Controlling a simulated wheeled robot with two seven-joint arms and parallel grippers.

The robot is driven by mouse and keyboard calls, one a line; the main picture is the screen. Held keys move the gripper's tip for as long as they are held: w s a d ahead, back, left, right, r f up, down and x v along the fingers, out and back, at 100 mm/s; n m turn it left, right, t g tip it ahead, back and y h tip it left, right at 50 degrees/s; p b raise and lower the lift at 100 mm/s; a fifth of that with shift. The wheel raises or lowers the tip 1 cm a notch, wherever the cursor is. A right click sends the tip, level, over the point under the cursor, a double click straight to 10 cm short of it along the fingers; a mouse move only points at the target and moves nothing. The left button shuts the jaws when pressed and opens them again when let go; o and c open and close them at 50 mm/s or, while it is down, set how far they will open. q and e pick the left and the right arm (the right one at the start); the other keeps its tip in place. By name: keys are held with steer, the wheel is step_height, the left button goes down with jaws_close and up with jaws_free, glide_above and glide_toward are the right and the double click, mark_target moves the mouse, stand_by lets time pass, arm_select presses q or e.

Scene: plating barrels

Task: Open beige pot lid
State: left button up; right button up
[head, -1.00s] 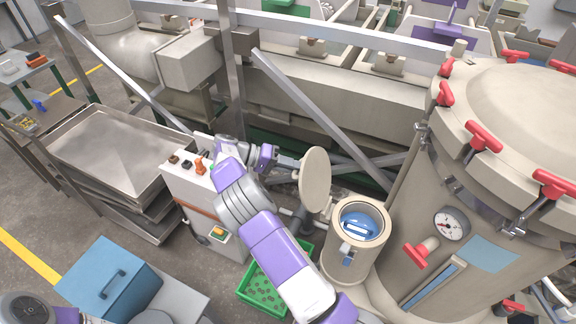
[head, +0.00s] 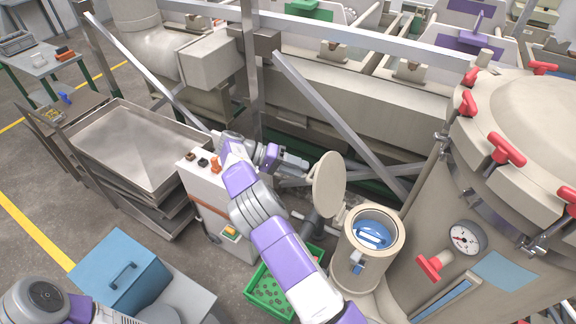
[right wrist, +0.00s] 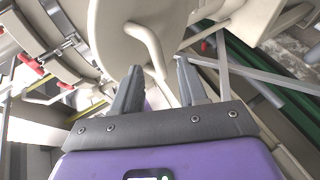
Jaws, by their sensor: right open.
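The beige pot (head: 352,262) stands beside the large tank, its mouth uncovered with a blue interior showing. Its round beige lid (head: 329,185) stands nearly upright on the pot's left side, swung away from the mouth. My right gripper (head: 304,165) is just left of the lid, at its outer face. In the right wrist view, my right gripper (right wrist: 158,86) is open and empty, with its fingers apart. The lid's curved handle (right wrist: 150,45) lies just ahead of the fingertips, on the large beige lid face (right wrist: 115,35). My left gripper is out of view; only my left arm shows at lower left.
The large beige tank (head: 520,130) with red clamps blocks the right side. A control box (head: 215,195) and a green crate (head: 262,295) stand near my right arm. Metal trays (head: 140,145) and a blue box (head: 118,275) are at left. A diagonal beam (head: 340,125) passes behind the lid.

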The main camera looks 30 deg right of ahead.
steer(key=shift+v, duration=1.9)
steer(key=s+d+f+n+y+b, duration=0.2)
steer(key=d+f+n, duration=0.15)
steer(key=f, duration=0.85)
steer(key=s+a+f+n+t+y+b, duration=0.1)
steer(key=s+a+f+y+b, duration=0.2)
steer(key=f, duration=0.8)
steer(key=s+f+n+t+y, duration=0.25)
steer(key=s+f, duration=0.25)
steer(key=f, duration=0.6)
steer(key=s+a+f+y+b, duration=0.2)
steer(key=s+a+f+y, duration=0.3)
steer(key=s+a+f, duration=0.3)
steer(key=s+a+m+t+y+b, duration=0.1)
steer(key=s+a+t+y+b, duration=0.2)
steer(key=s+a, duration=0.6)
steer(key=a+r+t, duration=0.1)
steer(key=a, duration=0.2)
steer(key=shift+s+b, duration=0.3)
